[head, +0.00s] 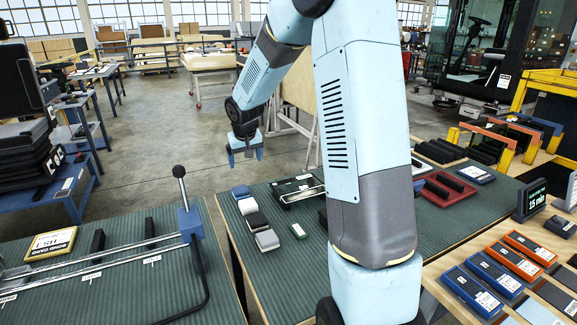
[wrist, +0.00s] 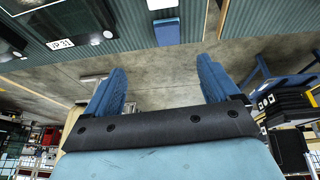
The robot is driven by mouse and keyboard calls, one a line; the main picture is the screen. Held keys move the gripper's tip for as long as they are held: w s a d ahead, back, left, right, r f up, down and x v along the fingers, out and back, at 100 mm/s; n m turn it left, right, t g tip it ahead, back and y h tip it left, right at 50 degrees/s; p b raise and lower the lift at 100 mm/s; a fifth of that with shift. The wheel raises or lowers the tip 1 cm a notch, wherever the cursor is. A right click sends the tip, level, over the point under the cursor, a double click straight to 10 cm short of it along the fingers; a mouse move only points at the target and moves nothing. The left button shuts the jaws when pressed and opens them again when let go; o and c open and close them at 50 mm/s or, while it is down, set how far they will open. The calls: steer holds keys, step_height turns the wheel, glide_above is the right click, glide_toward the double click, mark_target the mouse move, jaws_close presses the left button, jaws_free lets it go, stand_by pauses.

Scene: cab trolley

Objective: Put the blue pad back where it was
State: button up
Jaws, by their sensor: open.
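The blue pad (head: 240,191) lies at the far left corner of the green-topped table (head: 275,262), at the far end of a row with a white, a black and a grey pad. In the wrist view the blue pad (wrist: 167,31) is near the table edge, ahead of the fingers and apart from them. My gripper (head: 246,158) hangs above and beyond that corner, pointing down. In the wrist view my gripper (wrist: 160,84) has its two blue fingers wide apart with nothing between them.
A trolley with metal rails (head: 100,263) and a blue lever post stands left, across a gap. My arm hides the table's middle.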

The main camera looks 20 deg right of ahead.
steer(key=s+r, duration=0.7)
steer(key=s, duration=0.3)
steer(key=s+r, duration=0.7)
steer(key=s, duration=0.2)
steer(key=s+r+t, duration=0.1)
steer(key=s+r, duration=0.1)
steer(key=s, duration=1.8)
steer(key=shift+a+y, duration=0.3)
steer(key=shift+y, duration=0.1)
steer(key=shift+c, duration=0.3)
